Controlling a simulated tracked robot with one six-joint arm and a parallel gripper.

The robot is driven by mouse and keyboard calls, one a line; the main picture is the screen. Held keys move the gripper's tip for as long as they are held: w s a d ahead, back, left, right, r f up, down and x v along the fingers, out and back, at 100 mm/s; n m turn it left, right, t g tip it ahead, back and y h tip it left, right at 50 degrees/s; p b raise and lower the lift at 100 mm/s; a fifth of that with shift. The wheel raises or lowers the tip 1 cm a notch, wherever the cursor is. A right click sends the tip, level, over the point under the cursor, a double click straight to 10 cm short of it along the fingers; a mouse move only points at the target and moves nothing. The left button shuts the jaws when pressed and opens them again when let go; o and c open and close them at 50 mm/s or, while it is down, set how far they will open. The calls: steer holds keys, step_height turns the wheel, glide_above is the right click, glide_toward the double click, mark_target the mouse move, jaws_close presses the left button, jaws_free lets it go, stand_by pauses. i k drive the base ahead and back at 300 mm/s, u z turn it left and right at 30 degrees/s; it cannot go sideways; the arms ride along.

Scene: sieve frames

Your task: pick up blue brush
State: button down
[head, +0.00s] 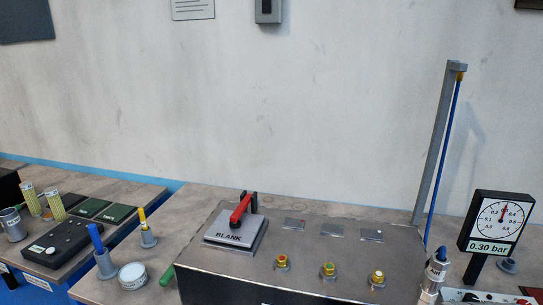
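A blue handle (96,239), which looks like the blue brush, stands nearly upright in a grey holder (106,265) at the lower left of the head view. Its lower end is hidden inside the holder, so I cannot see any bristles. My gripper does not show in this view.
A yellow-handled tool (142,215) stands in a grey holder behind and right of the blue handle. A round white-topped tin (132,276) is close on its right. A black device (60,243) lies left. A large panel box (310,262) with a red lever (241,208) stands right.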

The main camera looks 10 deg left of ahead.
mark_target(94, 235)
steer(key=u, duration=1.6)
steer(key=k, duration=0.55)
steer(key=u, duration=0.25)
steer(key=i, duration=0.5)
steer(key=z, duration=0.05)
